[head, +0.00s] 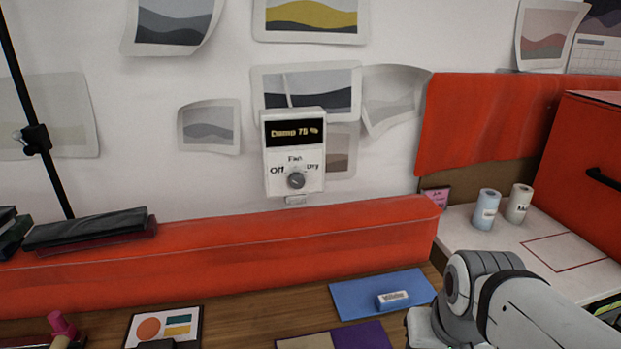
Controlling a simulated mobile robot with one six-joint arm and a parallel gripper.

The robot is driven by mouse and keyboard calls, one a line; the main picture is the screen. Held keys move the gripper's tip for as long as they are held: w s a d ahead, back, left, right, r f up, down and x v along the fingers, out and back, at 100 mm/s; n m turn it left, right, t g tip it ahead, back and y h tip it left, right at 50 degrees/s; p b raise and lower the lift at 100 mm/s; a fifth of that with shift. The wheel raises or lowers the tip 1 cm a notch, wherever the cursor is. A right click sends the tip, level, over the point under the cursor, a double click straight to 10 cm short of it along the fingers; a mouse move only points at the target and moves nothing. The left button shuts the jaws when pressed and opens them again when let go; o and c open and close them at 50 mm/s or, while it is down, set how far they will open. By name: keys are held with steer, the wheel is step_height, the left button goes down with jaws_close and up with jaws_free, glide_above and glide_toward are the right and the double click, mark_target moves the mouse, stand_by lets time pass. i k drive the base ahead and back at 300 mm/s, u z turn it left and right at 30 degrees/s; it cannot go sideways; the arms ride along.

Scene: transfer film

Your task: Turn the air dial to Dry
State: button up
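The air control box (292,156) is a white panel on the wall, near the middle of the head view. Its dark display reads "Damp 75" with a percent sign. Below it the labels "Off" at left, "Fan" at top and "Dry" at right surround a small round grey dial (296,181). The dial's exact pointer direction is too small to tell. My arm shows at the lower right, well below and to the right of the box. My gripper itself cannot be made out in this view.
A red padded ledge (215,250) runs below the box. The wooden desk (240,316) holds a blue mat (355,297) with a small labelled block (393,299). Two rolls stand on the white surface (464,230) at right, beside a red cabinet (590,180). A black pole (45,160) stands at left.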

mark_target(296, 180)
steer(key=u, duration=0.2)
steer(key=k, duration=0.5)
steer(key=z, duration=1.7)
steer(key=k, duration=1)
steer(key=u, duration=2)
steer(key=i, duration=0.95)
